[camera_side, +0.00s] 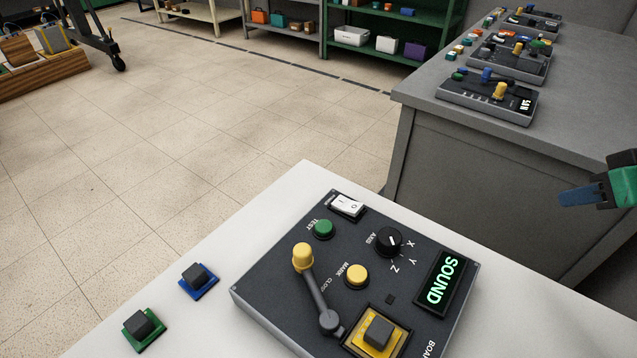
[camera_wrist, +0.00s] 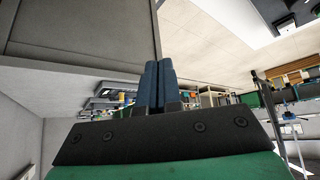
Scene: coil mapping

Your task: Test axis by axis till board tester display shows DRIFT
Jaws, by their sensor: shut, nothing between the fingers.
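The board tester (camera_side: 290,290) is a dark box on the white table in the side view. Its display (camera_side: 444,283) reads SOUND in green. It has a green TEST button (camera_side: 323,229), a yellow MARK button (camera_side: 356,276), a black AXIS knob (camera_side: 389,242) marked X, Y, Z, and a white rocker switch (camera_side: 347,205). A lever with a yellow knob (camera_side: 303,257) lies over the panel. A yellow board with a dark block (camera_side: 379,333) sits in the tester's socket. My gripper (camera_side: 578,196) is at the right edge, apart from the tester. Its blue fingers (camera_wrist: 157,84) are together and empty in the wrist view.
A blue board (camera_side: 198,280) and a green board (camera_side: 144,329) lie on the white table left of the tester. A grey bench (camera_side: 480,125) behind carries several similar testers. Shelves stand at the back. Open floor lies to the left.

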